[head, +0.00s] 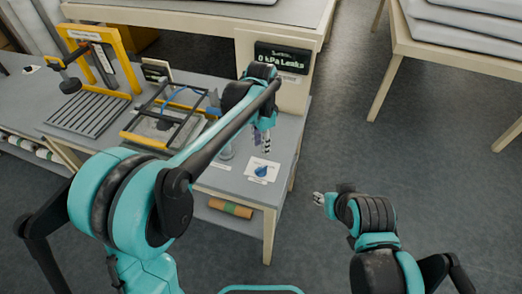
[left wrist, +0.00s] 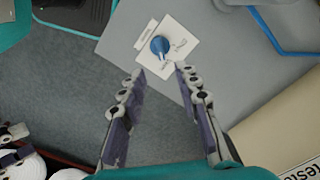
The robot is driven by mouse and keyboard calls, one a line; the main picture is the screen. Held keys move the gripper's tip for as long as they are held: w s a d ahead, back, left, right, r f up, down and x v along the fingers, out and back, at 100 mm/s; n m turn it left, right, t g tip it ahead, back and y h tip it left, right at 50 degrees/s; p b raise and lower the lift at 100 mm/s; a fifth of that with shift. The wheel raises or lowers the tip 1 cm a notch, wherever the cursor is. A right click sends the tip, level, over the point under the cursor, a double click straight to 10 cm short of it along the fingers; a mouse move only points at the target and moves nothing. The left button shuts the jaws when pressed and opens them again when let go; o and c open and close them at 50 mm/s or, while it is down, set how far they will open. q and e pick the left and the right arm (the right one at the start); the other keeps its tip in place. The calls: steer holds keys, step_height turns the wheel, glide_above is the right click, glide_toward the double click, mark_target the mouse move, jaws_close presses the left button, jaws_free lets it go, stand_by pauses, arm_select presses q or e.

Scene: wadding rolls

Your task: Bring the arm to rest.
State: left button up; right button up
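My left arm reaches from the lower left over the grey bench. In the head view my left gripper (head: 266,143) hangs above the bench's right end, pointing down. In the left wrist view the left gripper (left wrist: 160,74) is open and empty, its two fingers well apart.
On the bench (head: 283,150) stand a black-framed fixture (head: 165,112), a yellow press frame (head: 120,55) and a slotted plate (head: 88,114). A display (head: 282,58) reads "0 kPa". A roll (head: 230,208) lies on the lower shelf. The floor (head: 400,150) at right is clear.

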arm_select(q)
steer(key=shift+r, duration=0.1)
stand_by(0.4)
steer(key=s+a+r+n+t, duration=0.1)
steer(key=s+a+n+t, duration=0.6)
steer(key=s+a+n, duration=0.4)
steer(key=s+a, duration=0.6)
steer(key=s, duration=0.2)
steer(key=shift+s+a+n, duration=0.2)
steer(key=shift+a+n, duration=0.05)
steer(key=shift+n, duration=0.15)
